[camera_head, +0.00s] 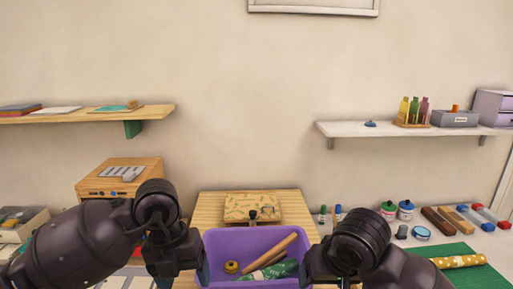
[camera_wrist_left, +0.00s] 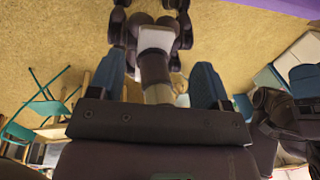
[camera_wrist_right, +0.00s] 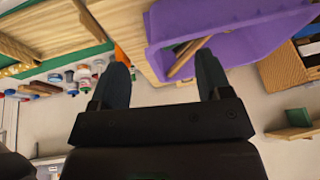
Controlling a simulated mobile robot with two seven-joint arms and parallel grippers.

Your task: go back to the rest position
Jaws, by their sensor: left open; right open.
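My left gripper (camera_head: 190,268) shows beside the left wall of the purple bin (camera_head: 212,243) in the head view. In the left wrist view its two blue-grey fingers (camera_wrist_left: 160,78) stand apart with nothing between them. My right gripper (camera_head: 318,266) is at the bin's right side in the head view. In the right wrist view its fingers (camera_wrist_right: 163,78) are also apart and empty. The bin also shows in the right wrist view (camera_wrist_right: 235,42). Both arms are bent, and their lower parts are cut off by the head view's bottom edge.
The bin holds a wooden rod (camera_head: 271,249), a green patterned item (camera_head: 273,270) and a small yellow round item (camera_head: 231,267). A wooden box (camera_head: 120,172) stands at left. Bottles, blocks and a green mat (camera_head: 470,272) are at right. Shelves (camera_head: 155,111) hang on the wall.

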